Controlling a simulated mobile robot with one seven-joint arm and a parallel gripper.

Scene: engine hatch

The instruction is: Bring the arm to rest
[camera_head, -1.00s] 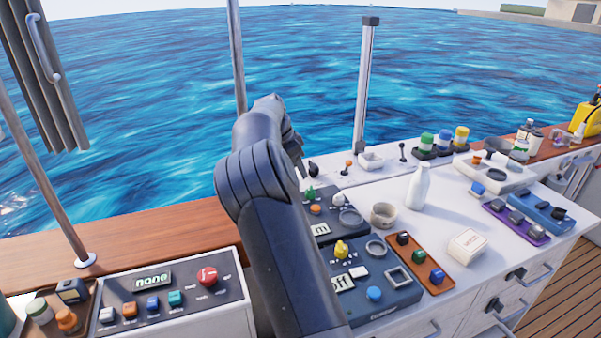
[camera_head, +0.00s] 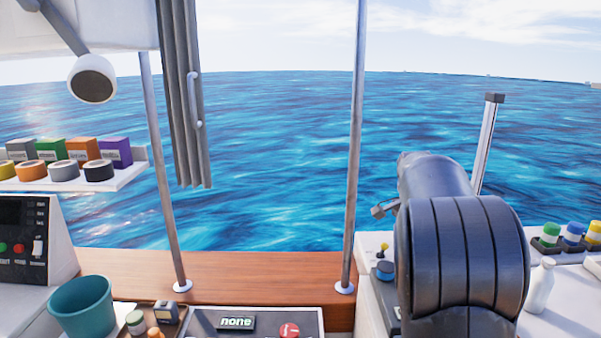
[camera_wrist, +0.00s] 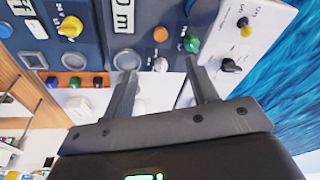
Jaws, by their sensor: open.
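My gripper (camera_wrist: 158,82) shows in the wrist view with its two grey fingers apart and nothing between them. Beyond the fingers are control panels with a yellow knob (camera_wrist: 70,27), an orange button (camera_wrist: 160,34) and a green knob (camera_wrist: 191,44). The fingertips appear apart from these, though the exact gap is hard to judge. In the head view my dark arm stands raised on the right side and hides much of the panel area behind it. The gripper's fingers cannot be made out clearly in the head view.
In the head view, a white bottle (camera_head: 540,285) stands just right of my arm. A teal bucket (camera_head: 82,306) is at lower left, below a shelf with boxes and tape rolls. Two metal poles (camera_head: 355,150) rise from the wooden ledge (camera_head: 250,275). Open water lies beyond.

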